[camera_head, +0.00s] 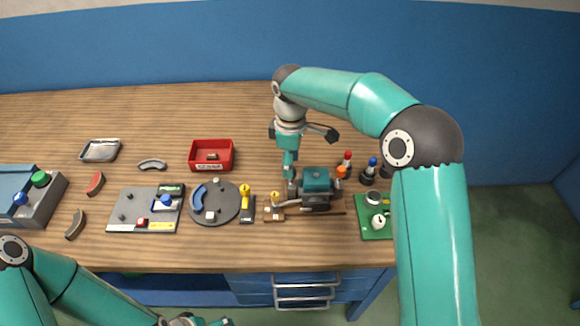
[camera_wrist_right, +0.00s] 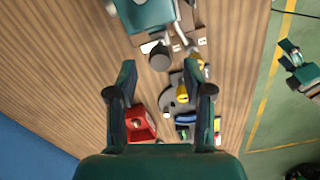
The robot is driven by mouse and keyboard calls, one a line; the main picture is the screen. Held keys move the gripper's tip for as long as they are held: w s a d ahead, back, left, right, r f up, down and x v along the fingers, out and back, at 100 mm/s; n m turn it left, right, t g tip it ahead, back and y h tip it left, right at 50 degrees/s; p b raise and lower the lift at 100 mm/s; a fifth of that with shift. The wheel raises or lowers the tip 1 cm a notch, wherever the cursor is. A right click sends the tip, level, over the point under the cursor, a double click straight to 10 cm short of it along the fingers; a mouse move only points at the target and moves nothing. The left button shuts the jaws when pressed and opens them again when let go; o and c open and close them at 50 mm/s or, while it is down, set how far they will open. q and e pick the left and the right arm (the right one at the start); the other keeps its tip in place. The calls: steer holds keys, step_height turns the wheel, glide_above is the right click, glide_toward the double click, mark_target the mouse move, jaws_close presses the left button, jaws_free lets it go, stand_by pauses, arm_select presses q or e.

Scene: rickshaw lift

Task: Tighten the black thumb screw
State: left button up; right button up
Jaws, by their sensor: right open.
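The black thumb screw (camera_wrist_right: 160,58) shows as a dark round knob in the right wrist view. It sits beside the teal-topped block (camera_head: 316,181), which also shows at the top of the wrist view (camera_wrist_right: 150,14). My right gripper (camera_head: 290,170) points down at the left side of this block in the head view. In the wrist view its two fingers (camera_wrist_right: 159,72) are spread apart, with the knob just beyond and between their tips. Contact with the knob cannot be told. My left gripper (camera_head: 192,321) is low at the bottom edge of the head view, partly cut off.
A red tray (camera_head: 212,156), a dark round plate (camera_head: 214,215) and a grey board (camera_head: 133,224) lie left of the block. Red and blue-topped dark posts (camera_head: 367,178) and a green board (camera_head: 369,230) are to its right. The back of the table is clear.

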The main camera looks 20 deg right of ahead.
steer(key=shift+f, duration=1.25)
jaws_close()
